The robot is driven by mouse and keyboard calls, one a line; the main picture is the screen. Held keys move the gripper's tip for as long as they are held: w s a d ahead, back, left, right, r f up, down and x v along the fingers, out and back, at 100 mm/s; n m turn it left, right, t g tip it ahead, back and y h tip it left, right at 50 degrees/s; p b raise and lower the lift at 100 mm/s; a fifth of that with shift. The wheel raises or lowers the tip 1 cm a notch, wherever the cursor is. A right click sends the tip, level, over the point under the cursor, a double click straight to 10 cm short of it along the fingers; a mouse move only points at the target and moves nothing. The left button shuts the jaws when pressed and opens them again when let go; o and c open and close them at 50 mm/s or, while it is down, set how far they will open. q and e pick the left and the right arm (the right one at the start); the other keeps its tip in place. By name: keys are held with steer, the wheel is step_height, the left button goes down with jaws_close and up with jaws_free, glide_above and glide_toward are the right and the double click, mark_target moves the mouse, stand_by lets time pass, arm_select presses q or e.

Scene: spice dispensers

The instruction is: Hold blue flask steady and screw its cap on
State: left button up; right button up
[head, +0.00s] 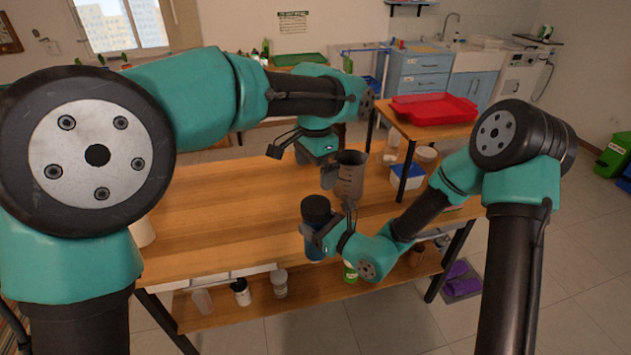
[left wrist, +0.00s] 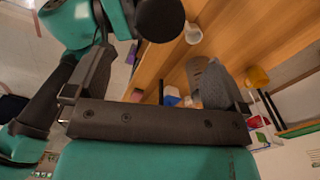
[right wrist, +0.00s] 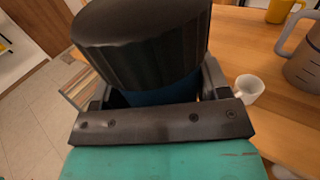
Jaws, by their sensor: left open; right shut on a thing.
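The blue flask (head: 314,246) is upright at the table's front edge, with its wide black cap (head: 316,208) sitting on top. My right gripper (head: 326,238) is shut on the flask's body below the cap. In the right wrist view the ribbed cap (right wrist: 140,35) fills the top, with a strip of blue body (right wrist: 160,92) between the fingers. I cannot tell how tightly the cap is seated. My left gripper (head: 302,164) is open and empty, behind and above the flask. Its spread fingers (left wrist: 155,82) also show in the left wrist view.
A grey measuring jug (head: 351,178) stands close to the left gripper. A white mug (right wrist: 248,88) and a yellow mug (right wrist: 281,10) stand on the wooden table (head: 220,215). A red tray (head: 433,108) is on a side table. The table's left part is mostly clear.

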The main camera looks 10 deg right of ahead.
arm_select(q)
steer(key=shift+r, duration=0.25)
stand_by(0.3)
steer(key=w+a+f+n+h, duration=0.2)
steer(key=w+a+f, duration=0.4)
steer(key=a+f, duration=0.4)
steer(key=s+a+f+n+h, duration=0.15)
steer(key=a+f, duration=0.25)
steer(key=f, duration=0.4)
steer(key=s+a+f+n, duration=0.1)
steer(key=a+f+n, duration=0.15)
steer(key=f, duration=0.55)
steer(key=s+a+f+n, duration=0.4)
steer(key=s+a+f, duration=0.3)
steer(key=s+f, duration=0.3)
steer(key=s+a+f+n, duration=0.5)
steer(key=s+a+f, duration=0.3)
steer(key=s+f, duration=0.2)
steer(key=shift+s+a+f+t, duration=0.15)
steer(key=shift+s+f+t, duration=0.25)
steer(key=shift+s, duration=0.8)
